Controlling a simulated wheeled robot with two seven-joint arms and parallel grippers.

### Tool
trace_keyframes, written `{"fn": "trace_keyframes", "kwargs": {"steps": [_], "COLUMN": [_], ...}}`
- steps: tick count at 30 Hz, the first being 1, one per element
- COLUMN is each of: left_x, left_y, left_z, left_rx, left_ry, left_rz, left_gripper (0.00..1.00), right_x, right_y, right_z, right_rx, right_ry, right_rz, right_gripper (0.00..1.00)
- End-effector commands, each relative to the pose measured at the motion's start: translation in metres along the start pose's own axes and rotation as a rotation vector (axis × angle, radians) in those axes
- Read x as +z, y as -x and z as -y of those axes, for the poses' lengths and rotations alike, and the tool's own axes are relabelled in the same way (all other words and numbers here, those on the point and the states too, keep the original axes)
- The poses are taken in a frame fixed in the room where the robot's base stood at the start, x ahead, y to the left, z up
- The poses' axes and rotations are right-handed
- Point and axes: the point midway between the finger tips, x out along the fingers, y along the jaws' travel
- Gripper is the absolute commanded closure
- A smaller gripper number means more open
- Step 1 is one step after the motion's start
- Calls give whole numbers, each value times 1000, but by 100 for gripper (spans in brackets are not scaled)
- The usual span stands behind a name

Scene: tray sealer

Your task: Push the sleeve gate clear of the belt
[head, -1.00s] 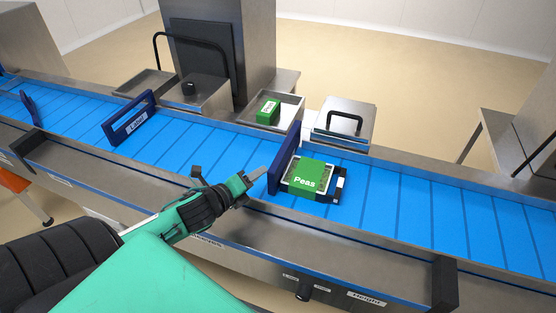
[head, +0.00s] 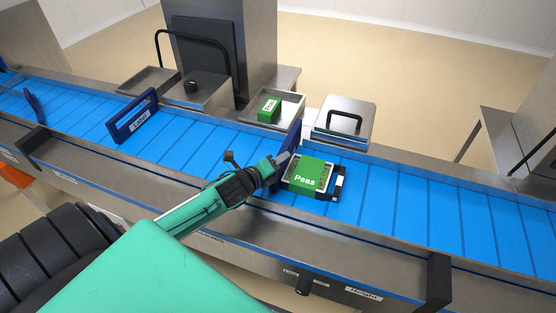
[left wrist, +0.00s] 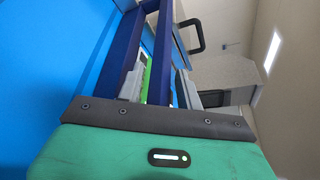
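I cannot tell by label which is the sleeve gate. My left gripper (head: 281,158) is at the near end of the gate beside the tray, overlapping it in the head view. In the left wrist view its grey fingers (left wrist: 170,90) stand apart, with a dark blue gate bar (left wrist: 161,55) showing between them. Contact cannot be told. My right gripper is out of view.
The green Peas pack (head: 310,173) sits in a dark tray on the blue belt (head: 420,205), just right of the gate. Behind the belt are a metal tray with a green pack (head: 268,110) and a metal box with a black handle (head: 344,121). The belt's right part is clear.

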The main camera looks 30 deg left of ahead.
Motion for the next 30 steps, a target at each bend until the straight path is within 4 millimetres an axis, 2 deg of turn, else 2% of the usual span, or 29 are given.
{"fn": "trace_keyframes", "kwargs": {"steps": [6, 11, 12, 23, 30], "left_x": [0, 0, 0, 4, 18], "left_y": [0, 0, 0, -7, -40], "left_z": [0, 0, 0, 0, 0], "left_rx": [0, 0, 0, 0, -2], "left_ry": [0, 0, 0, -1, -3], "left_rz": [0, 0, 0, 2, 5], "left_gripper": [66, 97, 100, 100, 100], "right_x": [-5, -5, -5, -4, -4], "right_y": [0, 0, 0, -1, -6], "right_z": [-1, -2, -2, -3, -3], "right_rx": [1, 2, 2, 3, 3], "right_ry": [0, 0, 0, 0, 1], "right_rz": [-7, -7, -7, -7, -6], "right_gripper": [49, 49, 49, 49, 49]}}
